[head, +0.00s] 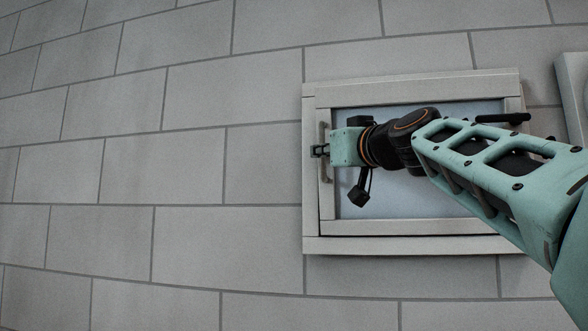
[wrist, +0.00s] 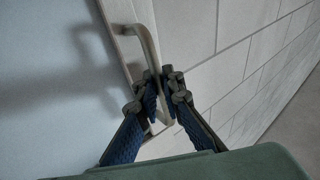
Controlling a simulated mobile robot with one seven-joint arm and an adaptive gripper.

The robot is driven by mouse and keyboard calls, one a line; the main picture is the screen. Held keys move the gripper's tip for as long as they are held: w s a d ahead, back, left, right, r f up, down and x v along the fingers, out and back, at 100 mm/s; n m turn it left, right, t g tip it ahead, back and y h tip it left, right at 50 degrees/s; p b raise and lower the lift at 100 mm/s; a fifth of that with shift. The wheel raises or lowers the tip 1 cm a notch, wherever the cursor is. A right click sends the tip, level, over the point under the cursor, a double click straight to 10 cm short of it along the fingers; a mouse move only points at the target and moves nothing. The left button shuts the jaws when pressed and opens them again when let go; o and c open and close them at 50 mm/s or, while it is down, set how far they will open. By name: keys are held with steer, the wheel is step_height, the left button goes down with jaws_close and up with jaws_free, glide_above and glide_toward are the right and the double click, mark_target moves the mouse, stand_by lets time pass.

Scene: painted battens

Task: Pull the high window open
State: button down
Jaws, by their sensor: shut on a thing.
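The window is set in a block wall, with a pale outer frame (head: 311,200) and a sash around a bluish pane (head: 375,206). The sash looks to sit in the frame, with no clear gap. A slim upright bar handle (head: 326,174) is on the sash's left side. It also shows in the wrist view, where the handle (wrist: 149,44) runs down between my fingers. My gripper (head: 319,151) is at the handle, shut on it; in the wrist view my gripper (wrist: 165,88) has its fingertips on either side of the bar. My arm hides much of the pane and the sash's right side.
The grey block wall (head: 130,170) to the left of the window is bare and clear. A pale raised panel (head: 574,80) stands at the right edge of the head view. In the wrist view the wall (wrist: 240,60) beyond the handle is clear.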

steer(key=s+f+b, duration=0.1)
steer(key=b, duration=0.3)
steer(key=s+a+f+n+t+y+b, duration=0.1)
steer(key=b, duration=0.3)
steer(key=shift+s, duration=0.4)
steer(key=shift+r, duration=0.1)
steer(key=c, duration=2.3)
jaws_free()
steer(key=shift+c, duration=0.2)
steer(key=shift+s, duration=0.15)
steer(key=v, duration=1.1)
steer(key=shift+s+f, duration=0.3)
steer(key=shift+s, duration=0.05)
steer(key=shift+d, duration=0.1)
